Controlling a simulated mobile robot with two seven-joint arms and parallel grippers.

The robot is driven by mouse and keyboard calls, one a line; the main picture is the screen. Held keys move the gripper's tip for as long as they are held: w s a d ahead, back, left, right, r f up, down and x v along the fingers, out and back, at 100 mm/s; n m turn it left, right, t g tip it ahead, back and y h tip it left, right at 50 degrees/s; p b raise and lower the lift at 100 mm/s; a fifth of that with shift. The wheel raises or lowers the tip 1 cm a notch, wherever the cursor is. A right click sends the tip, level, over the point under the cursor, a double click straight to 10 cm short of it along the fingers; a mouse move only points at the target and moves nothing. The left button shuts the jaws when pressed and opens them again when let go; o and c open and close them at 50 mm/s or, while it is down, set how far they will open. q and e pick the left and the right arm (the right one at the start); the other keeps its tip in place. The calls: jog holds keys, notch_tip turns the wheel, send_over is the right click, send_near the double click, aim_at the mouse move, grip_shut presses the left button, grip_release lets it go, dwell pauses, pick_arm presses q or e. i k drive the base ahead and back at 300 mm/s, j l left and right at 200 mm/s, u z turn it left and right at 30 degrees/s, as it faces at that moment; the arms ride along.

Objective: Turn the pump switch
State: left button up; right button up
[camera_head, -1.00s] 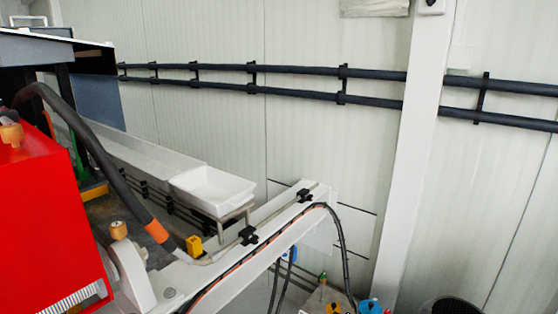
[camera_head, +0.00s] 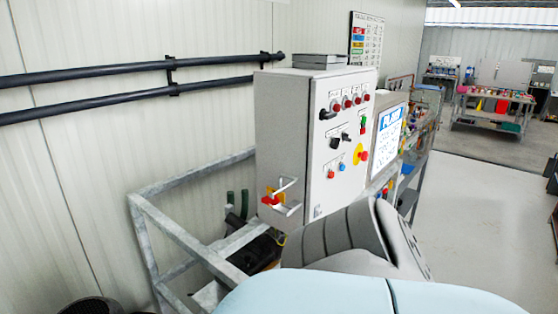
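A grey control cabinet (camera_head: 282,135) stands in the middle of the head view, its panel turned to the right. The panel carries a black rotary switch (camera_head: 327,114) at its upper left and another black switch (camera_head: 335,142) below it. A red and yellow knob (camera_head: 360,154) sits at the right edge. A red and yellow handle (camera_head: 271,197) sticks out at the cabinet's lower left. I cannot tell which of these is the pump switch. Neither of my grippers is in view, so their distance to the panel does not show.
A galvanized metal frame (camera_head: 178,233) stands left of and below the cabinet. Black pipes (camera_head: 120,97) run along the wall. A screen panel (camera_head: 388,133) and shelving stand right of the cabinet. Open floor (camera_head: 478,210) lies at the right, with a workbench (camera_head: 492,107) far back.

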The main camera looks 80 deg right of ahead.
aim_at(336, 142)
jog(key=z, duration=2.95)
